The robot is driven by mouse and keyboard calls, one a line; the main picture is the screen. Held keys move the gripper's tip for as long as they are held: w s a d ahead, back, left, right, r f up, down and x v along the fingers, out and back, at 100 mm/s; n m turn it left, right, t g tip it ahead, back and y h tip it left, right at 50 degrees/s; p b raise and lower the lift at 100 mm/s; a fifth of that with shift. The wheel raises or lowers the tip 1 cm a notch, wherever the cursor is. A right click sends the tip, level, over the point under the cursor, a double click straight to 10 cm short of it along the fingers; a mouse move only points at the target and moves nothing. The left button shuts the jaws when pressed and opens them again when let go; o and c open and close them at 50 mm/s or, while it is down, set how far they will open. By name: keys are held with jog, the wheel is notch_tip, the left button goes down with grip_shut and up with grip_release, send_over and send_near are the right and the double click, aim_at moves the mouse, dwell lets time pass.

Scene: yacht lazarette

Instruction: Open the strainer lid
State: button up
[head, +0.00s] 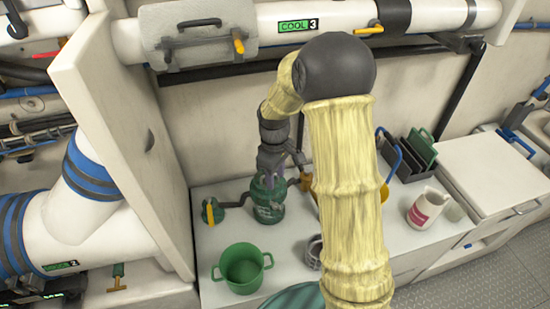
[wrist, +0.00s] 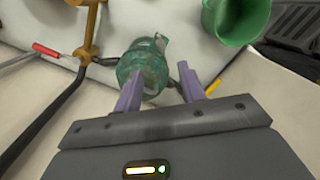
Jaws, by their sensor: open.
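The strainer (head: 268,200) is a green cylindrical body with a pale label, standing on the white counter among pipe fittings. In the wrist view the strainer (wrist: 150,62) lies just beyond my fingers, a little left of the middle of the gap. My gripper (head: 269,170) points down over the strainer's top, and its purple fingers (wrist: 160,78) are apart. The left finger overlaps the strainer's edge in the wrist view, and the right finger is to its right. I cannot tell whether either touches it. The strainer's lid is largely hidden by my gripper in the head view.
A green two-handled pot (head: 242,268) stands in front. A valve with a yellow handle (head: 211,212) is left of the strainer. A white jug (head: 427,208) and a dark rack (head: 408,160) stand right. A tall white panel (head: 120,130) bounds the left.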

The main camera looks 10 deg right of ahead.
notch_tip(320, 180, up, 7)
jog(key=shift+w, duration=0.2)
